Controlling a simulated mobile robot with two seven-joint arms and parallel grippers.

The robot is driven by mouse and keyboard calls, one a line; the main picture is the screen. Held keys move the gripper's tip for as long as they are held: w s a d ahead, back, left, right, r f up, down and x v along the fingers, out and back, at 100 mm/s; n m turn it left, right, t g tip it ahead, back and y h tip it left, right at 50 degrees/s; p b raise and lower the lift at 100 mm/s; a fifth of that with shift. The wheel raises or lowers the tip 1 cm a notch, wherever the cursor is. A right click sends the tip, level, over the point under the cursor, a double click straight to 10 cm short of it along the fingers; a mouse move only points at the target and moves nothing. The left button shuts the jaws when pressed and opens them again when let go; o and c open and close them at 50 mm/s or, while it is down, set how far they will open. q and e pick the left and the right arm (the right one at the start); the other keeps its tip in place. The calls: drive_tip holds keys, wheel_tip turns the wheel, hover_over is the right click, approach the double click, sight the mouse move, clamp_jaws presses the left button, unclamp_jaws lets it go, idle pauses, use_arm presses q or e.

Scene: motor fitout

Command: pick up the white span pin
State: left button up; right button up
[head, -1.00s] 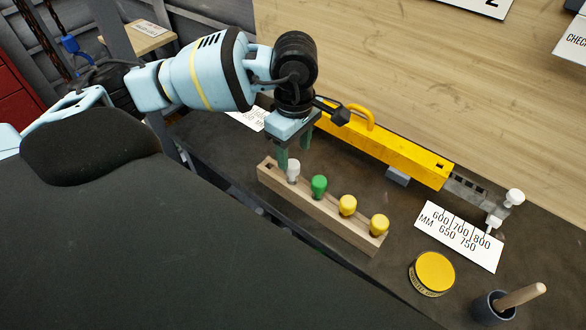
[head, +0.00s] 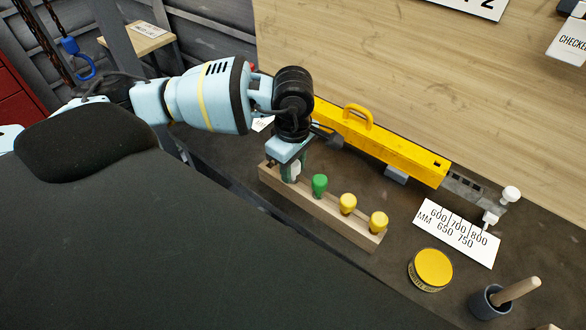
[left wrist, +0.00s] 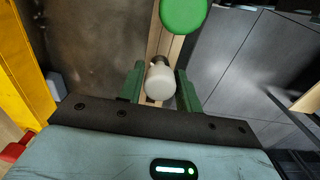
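A white pin (head: 295,171) stands upright in the first hole area of a wooden rack (head: 330,218), at the rack's left end. In the left wrist view its rounded white head (left wrist: 160,83) lies between the two green fingers. My left gripper (head: 289,170) is lowered over it, with one finger on either side. The fingers look open, with slight gaps beside the head; contact is hard to judge. Another white-headed pin (head: 510,194) is at the right end of the yellow beam. My right gripper is not in view.
A green pin (head: 320,184) and two yellow pins (head: 347,203) stand in the same rack. The yellow beam (head: 390,149) lies behind it. A number card (head: 457,233), a yellow tin (head: 431,269) and a dark cup (head: 490,301) are to the right.

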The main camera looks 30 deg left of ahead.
use_arm(q)
drive_tip(key=c, duration=0.5)
drive_tip(key=shift+r, duration=0.1)
drive_tip(key=shift+c, duration=0.2)
wheel_tip(320, 180, up, 10)
drive_tip(key=shift+f, duration=0.1)
